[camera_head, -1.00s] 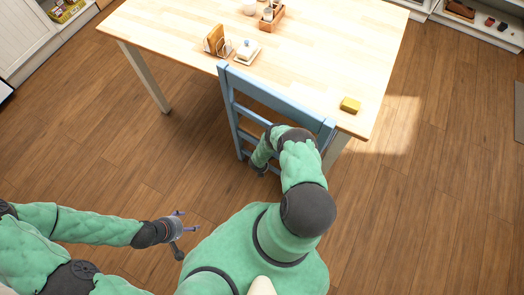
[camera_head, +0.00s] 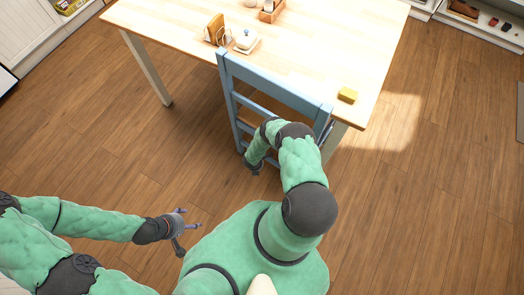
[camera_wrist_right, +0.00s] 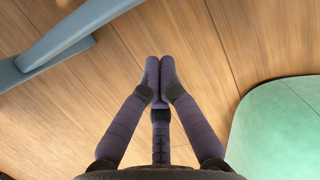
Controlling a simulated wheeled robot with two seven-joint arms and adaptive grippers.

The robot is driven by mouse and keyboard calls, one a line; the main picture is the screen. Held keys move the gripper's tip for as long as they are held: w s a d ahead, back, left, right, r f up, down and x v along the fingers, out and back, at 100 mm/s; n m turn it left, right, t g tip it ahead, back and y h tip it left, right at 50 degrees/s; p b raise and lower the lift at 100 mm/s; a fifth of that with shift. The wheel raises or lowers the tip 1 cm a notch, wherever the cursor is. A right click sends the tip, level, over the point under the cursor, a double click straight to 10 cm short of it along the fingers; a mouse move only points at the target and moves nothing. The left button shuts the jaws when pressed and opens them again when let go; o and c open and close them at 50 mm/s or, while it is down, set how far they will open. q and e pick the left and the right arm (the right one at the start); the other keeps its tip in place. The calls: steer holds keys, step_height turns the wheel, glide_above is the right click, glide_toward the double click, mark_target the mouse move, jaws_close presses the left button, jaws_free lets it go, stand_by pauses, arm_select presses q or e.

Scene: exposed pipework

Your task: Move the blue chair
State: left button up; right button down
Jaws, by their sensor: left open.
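The blue chair (camera_head: 275,88) stands at the near edge of the wooden table, with its backrest toward me. My right arm bends over the chair's near side and hides part of its lower frame. In the right wrist view, pale blue chair bars (camera_wrist_right: 55,45) cross the upper left. My right gripper (camera_wrist_right: 158,72) has its fingertips together, with nothing seen between them, apart from those bars and over the floor. My left gripper (camera_head: 190,218) is open and empty over the floor, left of my body and well away from the chair.
The table (camera_head: 330,50) holds a yellow block (camera_head: 347,95), a white lidded dish (camera_head: 246,40), a wooden rack (camera_head: 215,28) and a wooden caddy (camera_head: 270,12). A table leg (camera_head: 148,70) stands left of the chair. Floor is clear at left and right.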

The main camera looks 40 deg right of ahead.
steer(key=w+p+v, duration=0.1)
steer(key=p+v, duration=0.3)
steer(key=v, duration=0.4)
steer(key=shift+s+r, duration=0.25)
steer(key=shift+r, duration=0.2)
steer(key=s+a+r+m+g+y, duration=0.2)
steer(key=s+a+r+m+y, duration=0.15)
steer(key=a+r+m, duration=0.4)
steer(key=s+a+r+m+g+y, duration=0.1)
steer(key=s+a+r+m+y, duration=0.3)
steer(key=a+r, duration=0.6)
steer(key=s+a+r+m+t, duration=0.1)
steer(key=r+m, duration=0.5)
steer(key=r, duration=0.1)
steer(key=s+a+r+m+t, duration=0.1)
steer(key=s+a+r+m, duration=0.1)
steer(key=r+m, duration=0.5)
steer(key=shift+s+r, duration=0.15)
steer(key=shift+r, duration=0.3)
steer(key=shift+m, duration=0.25)
